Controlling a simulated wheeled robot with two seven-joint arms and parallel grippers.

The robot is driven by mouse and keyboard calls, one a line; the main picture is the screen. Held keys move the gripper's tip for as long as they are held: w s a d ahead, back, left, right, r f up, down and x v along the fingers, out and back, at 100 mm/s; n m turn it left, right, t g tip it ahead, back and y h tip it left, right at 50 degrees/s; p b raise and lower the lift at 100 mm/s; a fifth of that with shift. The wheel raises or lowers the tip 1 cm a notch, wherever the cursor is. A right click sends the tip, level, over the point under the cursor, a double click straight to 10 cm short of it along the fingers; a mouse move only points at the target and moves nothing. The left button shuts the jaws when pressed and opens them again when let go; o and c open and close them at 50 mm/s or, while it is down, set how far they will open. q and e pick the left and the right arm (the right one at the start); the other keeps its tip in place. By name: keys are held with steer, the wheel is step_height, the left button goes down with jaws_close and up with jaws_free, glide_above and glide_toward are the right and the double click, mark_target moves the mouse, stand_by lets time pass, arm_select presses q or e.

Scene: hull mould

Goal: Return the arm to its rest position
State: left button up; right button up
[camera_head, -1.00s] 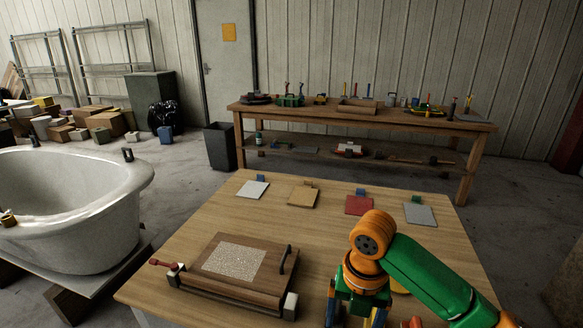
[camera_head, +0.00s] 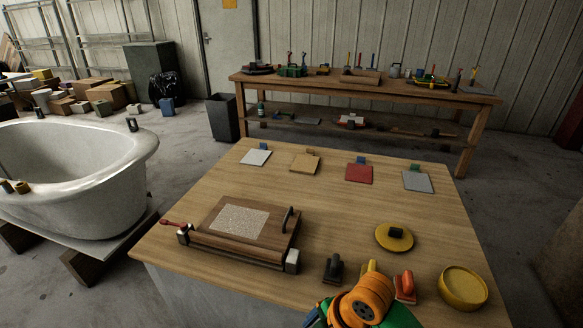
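My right arm (camera_head: 362,301) shows at the bottom of the head view, with an orange joint and green links, low over the front edge of the wooden table (camera_head: 330,215). Its gripper is not visible; the fingertips are hidden or out of the frame. My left arm and gripper are not in view.
Close to my arm are a dark-handled tool (camera_head: 333,268), an orange-handled tool (camera_head: 405,286), a yellow disc (camera_head: 394,238) and a yellow bowl (camera_head: 463,288). A wooden board in a clamp frame (camera_head: 243,233) lies left. Several coloured squares line the back.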

steer(key=s+d+f+m+t+h, duration=0.1)
steer(key=s+d+f+m+h, duration=0.15)
steer(key=s+d+m, duration=0.6)
steer(key=s+d+f+m+t+h, duration=0.1)
steer(key=s+d+f+m, duration=0.2)
steer(key=m, duration=1)
step_height(320, 180, down, 16)
steer(key=s+g, duration=0.1)
steer(key=s, duration=0.1)
steer(key=s+d+f+g+p, duration=0.1)
steer(key=s+d+f, duration=0.1)
steer(key=s+f, duration=0.8)
steer(key=shift+s+n, duration=0.45)
steer(key=shift+s, duration=0.65)
